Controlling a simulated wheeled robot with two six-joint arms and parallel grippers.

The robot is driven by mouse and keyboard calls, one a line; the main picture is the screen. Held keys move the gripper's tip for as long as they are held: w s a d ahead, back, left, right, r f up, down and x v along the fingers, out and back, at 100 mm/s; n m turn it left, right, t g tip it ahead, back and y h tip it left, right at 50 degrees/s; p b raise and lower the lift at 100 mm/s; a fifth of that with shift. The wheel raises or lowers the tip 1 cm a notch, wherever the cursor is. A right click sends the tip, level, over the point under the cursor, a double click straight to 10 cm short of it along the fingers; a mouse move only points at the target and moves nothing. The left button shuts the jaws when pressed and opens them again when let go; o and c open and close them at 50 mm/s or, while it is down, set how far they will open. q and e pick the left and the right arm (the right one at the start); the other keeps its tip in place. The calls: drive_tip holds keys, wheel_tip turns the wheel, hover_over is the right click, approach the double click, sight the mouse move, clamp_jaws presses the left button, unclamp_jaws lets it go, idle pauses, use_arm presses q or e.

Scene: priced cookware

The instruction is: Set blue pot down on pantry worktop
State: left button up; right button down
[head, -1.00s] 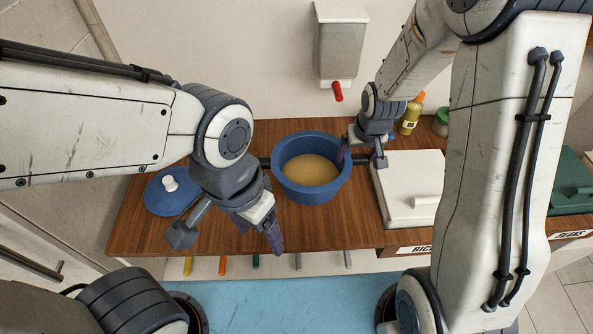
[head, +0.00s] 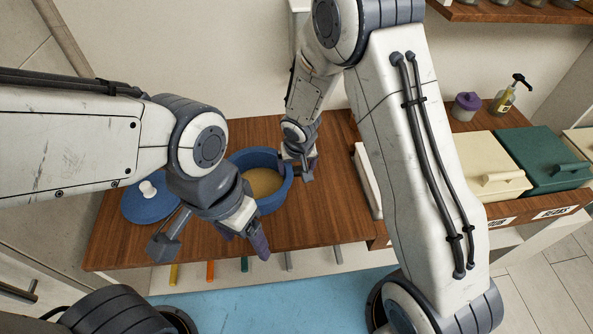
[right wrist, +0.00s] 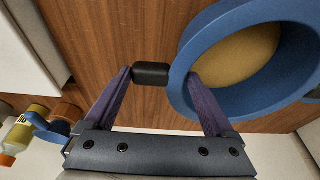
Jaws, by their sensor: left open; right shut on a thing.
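The blue pot (head: 286,196), with a tan filling, is upright over the brown wooden worktop (head: 330,215). I cannot tell whether its base touches the wood. My right gripper (head: 298,172) is at the pot's right side. In the right wrist view its fingers (right wrist: 160,85) are on either side of the black handle (right wrist: 151,74), beside the pot's wall (right wrist: 183,88), and hold the pot there. My left gripper (head: 212,243) is open and empty in front of the pot, hiding part of its left side.
A blue lid (head: 143,208) with a white knob lies left of the pot. Bare wood lies in front of and right of the pot.

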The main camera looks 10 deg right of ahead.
drive_tip(key=shift+f, duration=0.2)
drive_tip(key=shift+f, duration=0.1)
unclamp_jaws()
drive_tip(key=shift+r, duration=0.3)
drive_tip(key=p+v, duration=0.2)
drive_tip(key=v, duration=0.9)
drive_tip(key=s+a+r+n+g, duration=0.1)
drive_tip(key=s+r+n, duration=0.1)
drive_tip(key=s, duration=0.6)
drive_tip(key=s+r+n+g, duration=0.1)
drive_tip(key=s+r+n, duration=0.2)
drive_tip(key=s, duration=0.6)
drive_tip(key=s+a+r+n+g+y, duration=0.1)
drive_tip(key=s+r, duration=0.3)
drive_tip(key=s, duration=0.4)
drive_tip(key=shift+s+a+r+n, duration=0.2)
drive_tip(key=shift+a+r+n, duration=0.1)
drive_tip(key=shift+n, duration=0.4)
